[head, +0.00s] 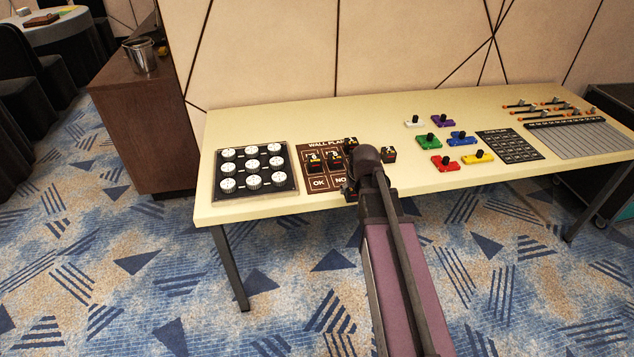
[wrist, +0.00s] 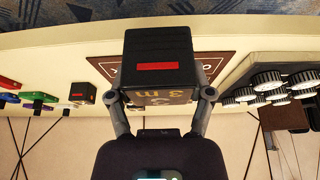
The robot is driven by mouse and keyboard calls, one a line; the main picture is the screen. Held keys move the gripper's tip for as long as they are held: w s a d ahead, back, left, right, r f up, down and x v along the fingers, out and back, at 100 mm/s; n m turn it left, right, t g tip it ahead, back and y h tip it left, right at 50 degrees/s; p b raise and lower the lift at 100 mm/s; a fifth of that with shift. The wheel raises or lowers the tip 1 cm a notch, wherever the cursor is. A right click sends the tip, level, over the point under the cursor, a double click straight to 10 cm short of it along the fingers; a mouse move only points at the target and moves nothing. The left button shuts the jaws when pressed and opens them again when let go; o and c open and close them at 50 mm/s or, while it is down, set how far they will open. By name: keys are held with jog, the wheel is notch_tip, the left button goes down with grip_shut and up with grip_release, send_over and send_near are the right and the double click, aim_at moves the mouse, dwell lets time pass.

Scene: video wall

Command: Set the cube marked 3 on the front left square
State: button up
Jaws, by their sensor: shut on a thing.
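My gripper (wrist: 161,95) is shut on a black cube (wrist: 160,45) with a red bar on its upper face. Yellow marks that look like a 3 show on its side in the wrist view. The brown wall plan mat (head: 312,151) lies on the table, with pale-outlined squares and the words OK and NO along its front. In the head view my arm covers its right part.
A black board with white knobs (head: 254,182) lies left of the mat. A single black cube (head: 388,154) stands right of my gripper. Coloured blocks with black knobs (head: 445,162), a dark keypad (head: 510,146) and a grey ribbed panel (head: 580,138) lie farther right.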

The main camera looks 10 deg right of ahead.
jog(key=b, duration=0.1)
send_near(318, 179)
jog(key=x, duration=0.2)
jog(key=shift+w+d+f, duration=0.2)
jog(key=shift+w+d, duration=0.05)
jog(key=shift+w, duration=0.05)
jog(key=shift+w+a, duration=0.2)
jog(key=shift+w, duration=0.3)
jog(key=shift+w+a+f+b, duration=0.1)
jog(key=shift+f+b, duration=0.3)
jog(key=shift+b, duration=0.2)
notch_tip(318, 179, down, 3)
jog(key=b, duration=0.3)
jog(key=shift+f, duration=0.1)
jog(key=o, duration=1.1)
jog(key=shift+o, duration=0.2)
